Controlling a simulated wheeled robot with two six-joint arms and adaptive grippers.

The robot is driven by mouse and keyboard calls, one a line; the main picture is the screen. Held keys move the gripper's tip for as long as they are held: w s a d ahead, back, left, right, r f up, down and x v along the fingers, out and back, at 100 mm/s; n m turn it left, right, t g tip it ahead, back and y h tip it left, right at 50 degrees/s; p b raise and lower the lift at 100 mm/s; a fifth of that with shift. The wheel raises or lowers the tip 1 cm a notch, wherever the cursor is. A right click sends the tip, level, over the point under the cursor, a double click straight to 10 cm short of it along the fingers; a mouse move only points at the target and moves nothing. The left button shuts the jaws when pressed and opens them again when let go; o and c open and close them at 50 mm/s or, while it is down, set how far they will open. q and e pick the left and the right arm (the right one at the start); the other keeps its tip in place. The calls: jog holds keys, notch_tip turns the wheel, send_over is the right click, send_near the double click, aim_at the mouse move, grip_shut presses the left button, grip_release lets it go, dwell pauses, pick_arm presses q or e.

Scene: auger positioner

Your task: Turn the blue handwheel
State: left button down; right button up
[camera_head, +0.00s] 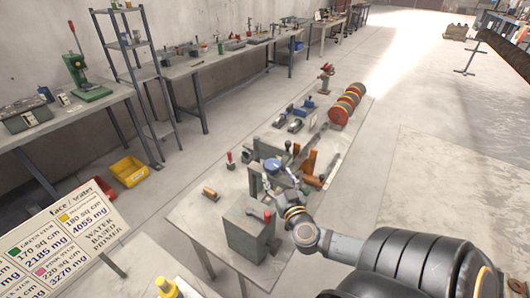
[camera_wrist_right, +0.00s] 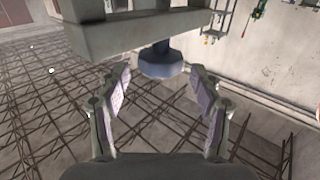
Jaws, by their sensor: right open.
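The blue handwheel (camera_head: 272,165) shows as a small blue round part on the grey auger positioner in the middle of the workbench (camera_head: 218,215). In the right wrist view the blue handwheel (camera_wrist_right: 160,65) sits below a grey machine body, ahead of and between my fingertips. My right gripper (camera_head: 268,183) reaches in from the lower right, close to the handwheel. In the wrist view the right gripper (camera_wrist_right: 159,80) is open, with its pads spread to either side of the handwheel; I cannot tell whether they touch it. My left gripper is not in view.
A grey box (camera_head: 248,230) with a red part stands on the near end of the bench. A wooden-handled tool (camera_head: 210,193) lies on the left. Red and yellow discs (camera_head: 341,112) stand at the far end. A yellow bin (camera_head: 130,171) is on the floor, which is open to the right.

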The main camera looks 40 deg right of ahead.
aim_at(270, 160)
jog(key=shift+s+a+r, duration=0.2)
jog(key=shift+s+r, duration=0.05)
jog(key=shift+r, duration=0.15)
jog(key=shift+w+d+r, duration=0.15)
jog(key=shift+w+r, duration=0.1)
jog(key=x, duration=0.5)
jog(key=f+x, duration=0.1)
jog(key=x, duration=0.2)
jog(key=shift+w+d+f, duration=0.1)
jog(key=shift+w+d, duration=0.05)
jog(key=shift+w, duration=0.2)
jog(key=shift+w+d, duration=0.15)
jog(key=shift+w, duration=0.35)
jog(key=c, duration=1)
jog(key=shift+c, duration=0.5)
jog(key=shift+f, duration=0.1)
jog(key=shift+c, duration=0.9)
